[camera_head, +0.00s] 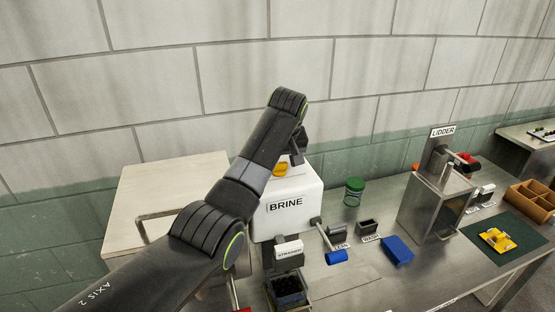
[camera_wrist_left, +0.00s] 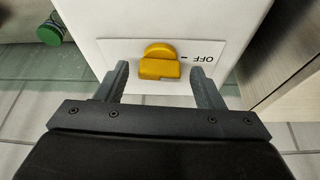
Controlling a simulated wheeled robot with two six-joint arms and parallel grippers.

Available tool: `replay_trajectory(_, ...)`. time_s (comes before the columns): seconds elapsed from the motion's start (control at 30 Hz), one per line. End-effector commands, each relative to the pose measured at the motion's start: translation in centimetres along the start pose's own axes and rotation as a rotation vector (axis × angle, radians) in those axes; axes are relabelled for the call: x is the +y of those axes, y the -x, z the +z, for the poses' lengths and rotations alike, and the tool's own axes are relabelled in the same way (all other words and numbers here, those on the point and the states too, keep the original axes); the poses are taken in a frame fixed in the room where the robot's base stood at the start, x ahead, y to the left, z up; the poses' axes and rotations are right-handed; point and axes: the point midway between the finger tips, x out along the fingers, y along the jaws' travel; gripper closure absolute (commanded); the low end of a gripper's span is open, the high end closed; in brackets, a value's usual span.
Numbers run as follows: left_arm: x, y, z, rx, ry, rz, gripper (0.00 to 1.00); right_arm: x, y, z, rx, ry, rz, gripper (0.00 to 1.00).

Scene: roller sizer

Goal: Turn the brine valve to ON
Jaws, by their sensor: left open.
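The brine valve is a yellow knob (camera_wrist_left: 160,64) on a white plate marked OFF (camera_wrist_left: 206,58), on the white BRINE box (camera_head: 288,208). In the head view a bit of the yellow knob (camera_head: 280,170) shows beside my arm. My left gripper (camera_wrist_left: 162,82) is open, with one finger on each side of the knob. Clear gaps show between the fingers and the knob in the left wrist view. The gripper also shows in the head view (camera_head: 297,158), partly hidden by its own arm. The ON mark cannot be seen. My right gripper is not in view.
A green-lidded jar (camera_head: 354,191) stands right of the BRINE box. A blue-handled lever (camera_head: 336,257), a small dark bin (camera_head: 369,227) and a blue block (camera_head: 397,250) are in front. The metal LIDDER machine (camera_head: 432,205) stands further right. A wall is close behind.

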Motion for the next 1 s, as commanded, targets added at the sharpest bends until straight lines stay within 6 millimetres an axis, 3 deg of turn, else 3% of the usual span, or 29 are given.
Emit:
replay_trajectory(0.1, 0.03, 0.03, 0.00, 0.000, 0.000, 0.000, 0.40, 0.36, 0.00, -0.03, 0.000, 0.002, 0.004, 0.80)
replay_trajectory(0.43, 0.02, 0.05, -0.02, 0.000, -0.001, 0.001, 0.83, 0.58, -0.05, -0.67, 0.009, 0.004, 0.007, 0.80)
replay_trajectory(0.67, -0.08, 0.01, -0.05, 0.000, -0.063, 0.028, 0.83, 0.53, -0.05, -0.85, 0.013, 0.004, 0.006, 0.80)
replay_trajectory(1.0, -0.24, 0.03, -0.10, 0.000, -0.325, 0.136, 0.83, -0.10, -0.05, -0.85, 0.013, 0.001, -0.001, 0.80)
